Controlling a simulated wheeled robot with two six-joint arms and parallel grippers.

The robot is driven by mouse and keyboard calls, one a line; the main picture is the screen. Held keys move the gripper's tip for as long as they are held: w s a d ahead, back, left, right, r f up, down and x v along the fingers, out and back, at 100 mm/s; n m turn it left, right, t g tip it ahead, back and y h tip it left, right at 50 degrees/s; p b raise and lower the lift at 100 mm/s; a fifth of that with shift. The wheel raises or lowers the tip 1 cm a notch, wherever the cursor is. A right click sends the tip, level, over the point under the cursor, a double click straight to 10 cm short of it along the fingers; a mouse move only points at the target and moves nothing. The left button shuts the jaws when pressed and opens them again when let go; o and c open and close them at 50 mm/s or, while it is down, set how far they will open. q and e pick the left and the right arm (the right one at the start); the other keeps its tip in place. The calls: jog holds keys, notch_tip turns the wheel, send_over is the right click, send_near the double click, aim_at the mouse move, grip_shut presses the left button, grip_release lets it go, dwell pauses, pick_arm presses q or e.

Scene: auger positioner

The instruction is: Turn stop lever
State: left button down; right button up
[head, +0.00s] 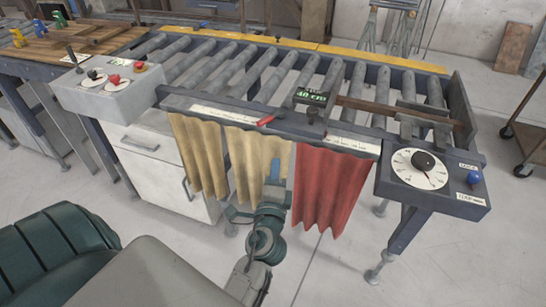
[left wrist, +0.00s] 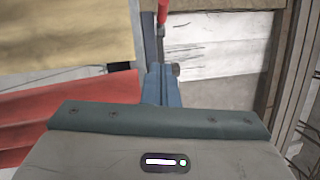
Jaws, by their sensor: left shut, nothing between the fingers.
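A small red-tipped lever (head: 266,121) sticks out at the front rail of the roller table, beside the stop carriage with its green display reading about 40 cm (head: 311,97). In the left wrist view a red handle end (left wrist: 162,12) shows at the top, just beyond the fingertips. My left gripper (head: 275,168) is below the lever, in front of the curtains, pointing up to the rail. Its blue fingers (left wrist: 162,80) are shut with nothing between them, apart from the lever. My right gripper is not in view.
Yellow curtains (head: 195,155) and a red curtain (head: 330,190) hang under the rail. A control box (head: 110,95) stands at the left. A dial panel (head: 420,172) with a blue lock knob (head: 473,178) is at the right.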

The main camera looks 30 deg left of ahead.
pick_arm(q)
jog(key=p, duration=0.4)
send_near(270, 121)
jog(key=w+d, duration=0.1)
jog(key=w, duration=0.3)
jog(key=shift+w+a+r+p, duration=0.1)
jog(key=shift+w+a+p, duration=0.15)
jog(key=shift+a, duration=0.35)
jog(key=shift+w+a+r+p, duration=0.1)
jog(key=shift+w+a+p, duration=0.1)
jog(key=shift+a, duration=0.45)
jog(key=shift+w+a+r+p, duration=0.15)
jog(key=shift+a+p, duration=0.1)
jog(key=shift+a, duration=0.35)
jog(key=shift+w, duration=0.1)
